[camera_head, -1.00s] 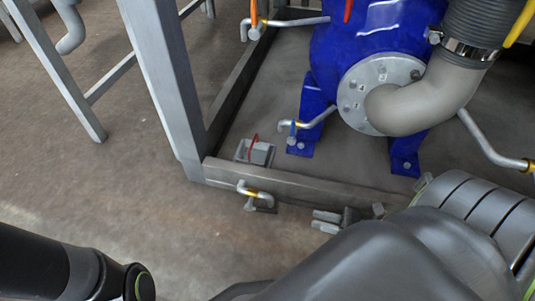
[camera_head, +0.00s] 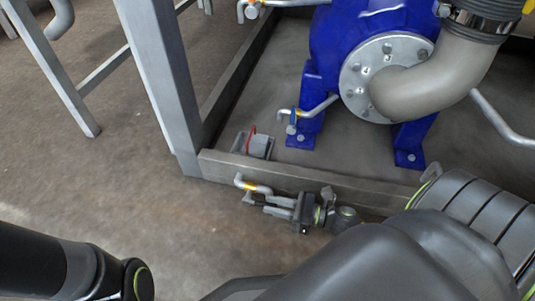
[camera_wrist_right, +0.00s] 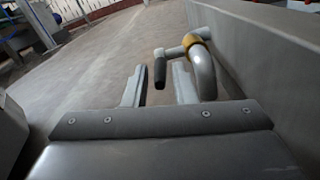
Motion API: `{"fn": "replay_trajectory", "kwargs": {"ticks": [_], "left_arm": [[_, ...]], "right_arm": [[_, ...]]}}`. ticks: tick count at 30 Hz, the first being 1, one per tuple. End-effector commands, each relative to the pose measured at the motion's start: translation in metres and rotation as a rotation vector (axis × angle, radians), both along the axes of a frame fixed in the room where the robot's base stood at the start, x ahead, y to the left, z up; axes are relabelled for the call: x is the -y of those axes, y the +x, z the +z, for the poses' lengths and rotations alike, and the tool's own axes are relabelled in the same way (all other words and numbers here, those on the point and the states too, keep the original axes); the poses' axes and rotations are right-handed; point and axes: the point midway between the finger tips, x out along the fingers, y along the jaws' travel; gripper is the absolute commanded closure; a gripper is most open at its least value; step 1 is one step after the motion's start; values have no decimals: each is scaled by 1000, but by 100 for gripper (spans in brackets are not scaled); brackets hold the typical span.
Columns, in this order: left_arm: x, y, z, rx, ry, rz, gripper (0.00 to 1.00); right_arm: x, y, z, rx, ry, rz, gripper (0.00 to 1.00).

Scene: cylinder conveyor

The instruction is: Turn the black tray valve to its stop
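The tray valve sits on a short bent drain pipe (camera_head: 247,183) with a yellow band, on the front wall of the metal tray (camera_head: 215,160). In the right wrist view the pipe (camera_wrist_right: 206,72) bends down beside the tray wall, and the valve's lever (camera_wrist_right: 160,70), with a black end, sticks out from it. My right gripper (camera_head: 262,204) is open at the valve in the head view. In the right wrist view its fingers (camera_wrist_right: 160,82) stand apart on either side of the black lever end; contact cannot be told. My left gripper is out of the picture; only my left arm shows.
A blue pump (camera_head: 335,60) with a large grey elbow pipe (camera_head: 425,90) stands in the tray. A grey frame post (camera_head: 155,75) rises at the tray's left corner. A small grey box with a red handle (camera_head: 252,144) lies inside. The floor on the left (camera_head: 100,180) is clear.

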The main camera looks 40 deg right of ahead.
Motion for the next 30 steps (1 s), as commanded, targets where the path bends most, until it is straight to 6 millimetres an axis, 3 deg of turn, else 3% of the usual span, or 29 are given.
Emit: {"fn": "replay_trajectory", "kwargs": {"ticks": [6,15,21,30], "left_arm": [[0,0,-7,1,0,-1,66],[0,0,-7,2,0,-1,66],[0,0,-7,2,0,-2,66],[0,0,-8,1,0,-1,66]], "right_arm": [[-13,16,-1,1,1,0,76],[-15,18,0,-1,-1,-1,76],[-15,18,0,-1,-1,-1,99],[-15,18,-2,4,6,1,100]]}}
